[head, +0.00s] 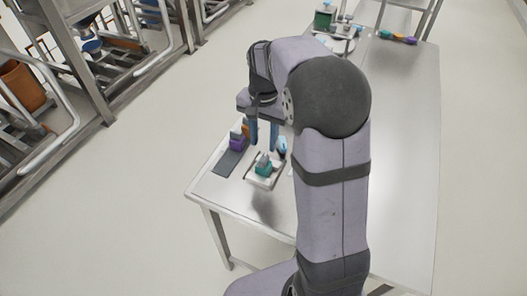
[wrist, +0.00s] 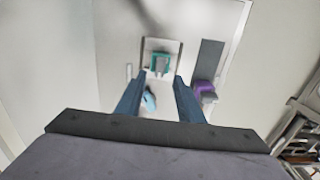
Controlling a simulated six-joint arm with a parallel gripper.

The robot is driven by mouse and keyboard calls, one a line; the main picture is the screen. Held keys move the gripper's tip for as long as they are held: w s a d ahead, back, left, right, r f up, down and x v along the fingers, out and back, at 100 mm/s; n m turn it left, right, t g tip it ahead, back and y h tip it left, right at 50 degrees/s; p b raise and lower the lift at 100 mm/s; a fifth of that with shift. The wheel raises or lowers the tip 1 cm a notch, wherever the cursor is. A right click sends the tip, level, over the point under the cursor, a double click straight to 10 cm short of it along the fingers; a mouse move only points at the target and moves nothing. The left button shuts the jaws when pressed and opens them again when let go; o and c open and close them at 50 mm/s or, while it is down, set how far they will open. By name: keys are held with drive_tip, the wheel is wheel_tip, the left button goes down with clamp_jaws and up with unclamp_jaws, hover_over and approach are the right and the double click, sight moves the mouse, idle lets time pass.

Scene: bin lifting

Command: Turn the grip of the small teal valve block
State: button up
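The small teal valve block (head: 263,169) stands on a light tray (head: 258,182) near the table's left end, with a grey grip (head: 263,158) on top. In the wrist view the teal block (wrist: 153,62) lies on the tray (wrist: 177,46), beyond my fingertips, with its grey grip (wrist: 161,65) in the middle. My gripper (head: 263,146) is above the table by the tray; its blue fingers point down. In the wrist view my gripper (wrist: 163,76) is open, with its two fingers well apart and nothing held between them.
A light-blue object (head: 281,146) is close to the fingers. Green and coloured items (head: 397,37) lie at the table's far end. The table's right side is clear.

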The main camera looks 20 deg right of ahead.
sight(263, 158)
drive_tip(key=shift+f+p, duration=0.75)
drive_tip(key=shift+f, duration=2.6)
clamp_jaws()
